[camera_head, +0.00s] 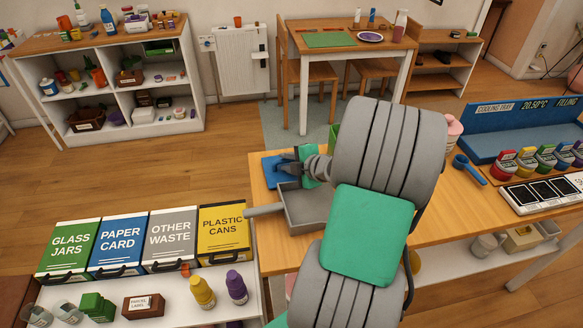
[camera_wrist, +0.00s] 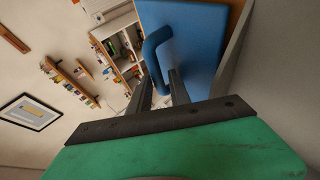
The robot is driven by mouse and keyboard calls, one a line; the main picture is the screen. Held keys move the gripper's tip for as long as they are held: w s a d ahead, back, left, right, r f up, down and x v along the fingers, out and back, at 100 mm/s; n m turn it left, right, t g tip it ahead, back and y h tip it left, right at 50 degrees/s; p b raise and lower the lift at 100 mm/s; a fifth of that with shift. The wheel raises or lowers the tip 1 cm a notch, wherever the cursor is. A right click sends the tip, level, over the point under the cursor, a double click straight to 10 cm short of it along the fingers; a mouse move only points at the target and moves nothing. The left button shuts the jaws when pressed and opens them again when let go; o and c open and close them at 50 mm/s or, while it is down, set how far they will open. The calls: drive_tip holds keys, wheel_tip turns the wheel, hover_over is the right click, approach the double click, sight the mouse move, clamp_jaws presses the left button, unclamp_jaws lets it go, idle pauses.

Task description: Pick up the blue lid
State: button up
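The blue lid (camera_head: 277,172) lies on the wooden table at its left side, just behind the grey open container. In the wrist view the lid is a flat blue plate (camera_wrist: 205,50) with a raised, looped blue handle (camera_wrist: 152,52). My gripper (camera_head: 288,163) is at the lid from above. The lid seems to rest flat on the table. My arm and gripper hide part of the lid in the head view.
The grey container (camera_head: 293,218), with a handle sticking out left, stands right in front of the lid. A green cup (camera_head: 333,137) is partly hidden behind my arm. A blue scoop (camera_head: 468,168) lies farther right. Labelled waste bins (camera_head: 222,233) stand at front left.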

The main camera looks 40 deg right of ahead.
drive_tip(key=c, duration=0.4)
clamp_jaws()
drive_tip(key=shift+s+f, duration=0.1)
idle(0.7)
